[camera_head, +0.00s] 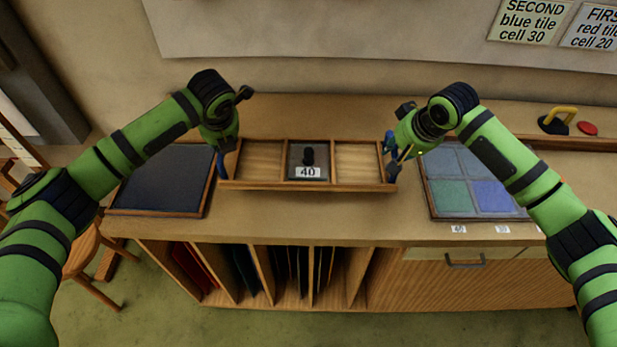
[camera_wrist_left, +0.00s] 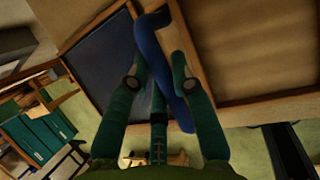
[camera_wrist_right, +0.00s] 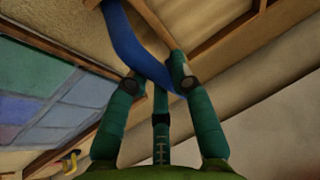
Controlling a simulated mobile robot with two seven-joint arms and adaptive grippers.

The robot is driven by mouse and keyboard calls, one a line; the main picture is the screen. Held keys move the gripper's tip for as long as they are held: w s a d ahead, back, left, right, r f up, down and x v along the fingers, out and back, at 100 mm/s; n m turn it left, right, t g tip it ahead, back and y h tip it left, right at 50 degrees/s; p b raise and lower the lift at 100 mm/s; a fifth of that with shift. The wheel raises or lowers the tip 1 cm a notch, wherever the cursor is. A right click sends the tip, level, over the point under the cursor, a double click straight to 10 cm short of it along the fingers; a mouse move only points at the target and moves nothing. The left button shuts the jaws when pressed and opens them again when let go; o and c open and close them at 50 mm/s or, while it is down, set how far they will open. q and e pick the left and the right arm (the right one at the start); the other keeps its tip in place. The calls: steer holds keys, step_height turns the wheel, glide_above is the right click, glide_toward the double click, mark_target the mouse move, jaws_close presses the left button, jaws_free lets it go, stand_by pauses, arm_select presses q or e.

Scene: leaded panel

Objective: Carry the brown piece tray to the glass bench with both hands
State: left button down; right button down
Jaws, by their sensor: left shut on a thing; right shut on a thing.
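The brown piece tray (camera_head: 260,185) is a wooden tray with three compartments, and it is over the bench (camera_head: 300,225) between my two grippers. Its middle compartment holds a dark tile (camera_head: 308,160) with a black knob and a label reading 40; the side compartments look empty. My left gripper (camera_head: 226,160) is shut on the blue handle (camera_wrist_left: 160,70) at the tray's left end. My right gripper (camera_head: 397,155) is shut on the blue handle (camera_wrist_right: 140,50) at its right end. I cannot tell whether the tray touches the bench top.
A dark framed panel (camera_head: 165,178) lies left of the tray. A leaded panel of blue, green and grey glass (camera_head: 450,195) lies right. A yellow-handled tool (camera_head: 556,122) and a red disc (camera_head: 587,128) lie at the back right. Notes (camera_head: 530,20) hang on the wall.

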mark_target(227, 157)
arm_select(q)
steer(key=shift+a, duration=0.1)
